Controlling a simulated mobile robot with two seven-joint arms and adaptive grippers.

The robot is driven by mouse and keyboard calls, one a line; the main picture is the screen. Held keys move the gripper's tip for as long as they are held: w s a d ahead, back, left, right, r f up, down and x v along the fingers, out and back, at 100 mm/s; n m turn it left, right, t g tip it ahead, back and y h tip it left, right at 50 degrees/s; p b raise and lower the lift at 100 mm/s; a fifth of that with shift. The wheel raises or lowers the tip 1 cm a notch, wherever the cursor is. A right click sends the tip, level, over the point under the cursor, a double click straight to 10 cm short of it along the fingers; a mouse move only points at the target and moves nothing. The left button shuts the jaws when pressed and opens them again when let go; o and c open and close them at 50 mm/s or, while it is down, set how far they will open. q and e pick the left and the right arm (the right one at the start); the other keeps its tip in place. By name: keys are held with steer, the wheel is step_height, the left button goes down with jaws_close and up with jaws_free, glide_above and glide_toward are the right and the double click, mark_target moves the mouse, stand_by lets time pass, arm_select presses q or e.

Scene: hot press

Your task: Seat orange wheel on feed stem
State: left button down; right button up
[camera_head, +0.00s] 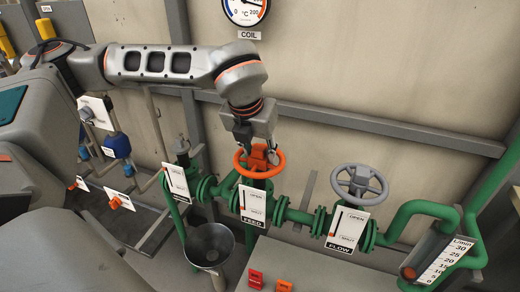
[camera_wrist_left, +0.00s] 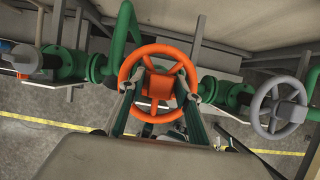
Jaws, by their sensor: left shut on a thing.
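The orange wheel (camera_head: 242,167) is a spoked ring with a blocky orange hub, held over the feed valve at the FEED plate (camera_head: 253,203). My left gripper (camera_head: 257,146) reaches down from above and is shut on the wheel. In the left wrist view the wheel (camera_wrist_left: 158,49) fills the middle, with the fingers of my left gripper (camera_wrist_left: 160,92) at either side of it. The feed stem is hidden by the wheel and fingers, so I cannot tell whether the wheel rests on it. My right gripper is not in view.
A grey wheel (camera_head: 359,182) stands on the flow valve to the right, also seen in the wrist view (camera_wrist_left: 278,110). Green pipes (camera_head: 298,215) run along the wall. A metal funnel (camera_head: 210,244) is below left, and a flow gauge (camera_head: 446,262) stands at the right.

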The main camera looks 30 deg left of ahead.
arm_select(q)
steer(key=c, duration=1.4)
jaws_free()
steer(key=shift+o, duration=0.2)
steer(key=shift+r+p, duration=1.15)
steer(key=shift+r, duration=0.8)
steer(key=shift+r+p, duration=1.15)
steer(key=shift+r, duration=0.95)
steer(key=shift+s+f, duration=0.1)
